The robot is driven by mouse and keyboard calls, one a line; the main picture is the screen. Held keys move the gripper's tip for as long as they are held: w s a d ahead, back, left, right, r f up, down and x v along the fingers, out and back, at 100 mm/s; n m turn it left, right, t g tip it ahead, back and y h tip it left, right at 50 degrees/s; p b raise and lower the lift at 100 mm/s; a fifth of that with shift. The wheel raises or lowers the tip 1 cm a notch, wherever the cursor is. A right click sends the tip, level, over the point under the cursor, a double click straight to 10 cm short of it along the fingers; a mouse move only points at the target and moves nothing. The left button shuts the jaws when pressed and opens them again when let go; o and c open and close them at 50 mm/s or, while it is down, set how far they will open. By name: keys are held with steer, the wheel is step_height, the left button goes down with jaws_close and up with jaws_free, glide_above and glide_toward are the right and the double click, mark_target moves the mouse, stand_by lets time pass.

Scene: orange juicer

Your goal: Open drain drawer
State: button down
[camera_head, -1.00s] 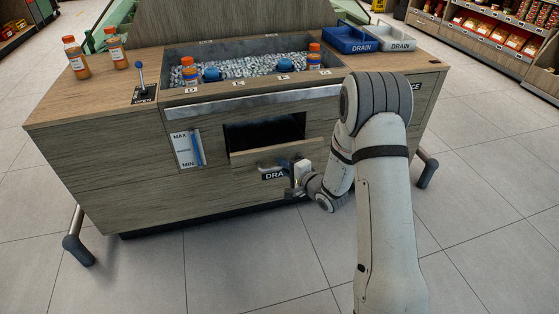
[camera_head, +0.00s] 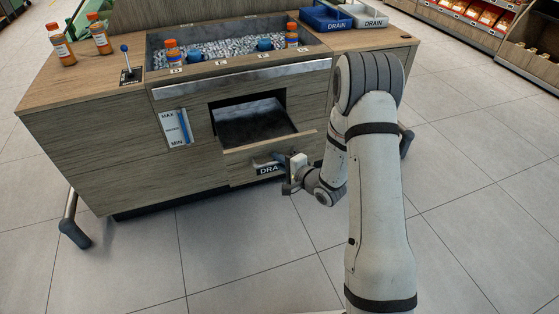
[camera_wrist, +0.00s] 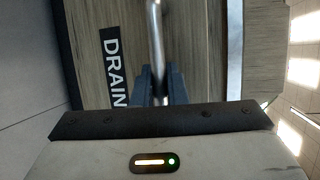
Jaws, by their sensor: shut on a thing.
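The drain drawer (camera_head: 270,146) has a wooden front and stands partly out of the cabinet's front. A dark tray or interior (camera_head: 250,122) shows behind its front edge. The drawer's "DRAIN" label also shows sideways in the wrist view (camera_wrist: 115,72). My gripper (camera_head: 285,170) is at the drawer front, beside the label. In the wrist view my gripper's dark fingers (camera_wrist: 161,84) are shut around the metal bar handle (camera_wrist: 155,40). My arm hides part of the cabinet's right side in the head view.
Orange juice bottles (camera_head: 60,44) and a lever (camera_head: 126,62) stand on the cabinet top. An ice bin (camera_head: 235,50) holds more bottles. Blue (camera_head: 326,18) and white (camera_head: 362,17) trays sit at the back right. Open tiled floor (camera_head: 250,250) lies in front.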

steer(key=c, duration=1.5)
jaws_free()
steer(key=shift+o, duration=0.2)
steer(key=p+v, duration=0.2)
steer(key=v, duration=0.5)
steer(key=shift+s+d, duration=0.15)
steer(key=shift+s, duration=0.2)
steer(key=s+d+r+n+g+h+p, duration=0.1)
steer(key=d+r+n+h+p, duration=0.15)
steer(key=r+p, duration=0.45)
steer(key=s+d+r+n+g+h+p, duration=0.1)
steer(key=d+r+n+h+p, duration=0.2)
steer(key=r, duration=0.7)
steer(key=d+r+n+g+h+p, duration=0.1)
steer(key=d+r+h+p, duration=0.3)
steer(key=r, duration=0.5)
steer(key=s+a+r+n+g+p, duration=0.3)
steer(key=s+r+g+p, duration=0.3)
steer(key=s+r+p, duration=0.6)
steer(key=s+r+n, duration=0.1)
steer(key=s+r, duration=0.7)
steer(key=s, duration=0.3)
steer(key=shift+r+g, duration=0.3)
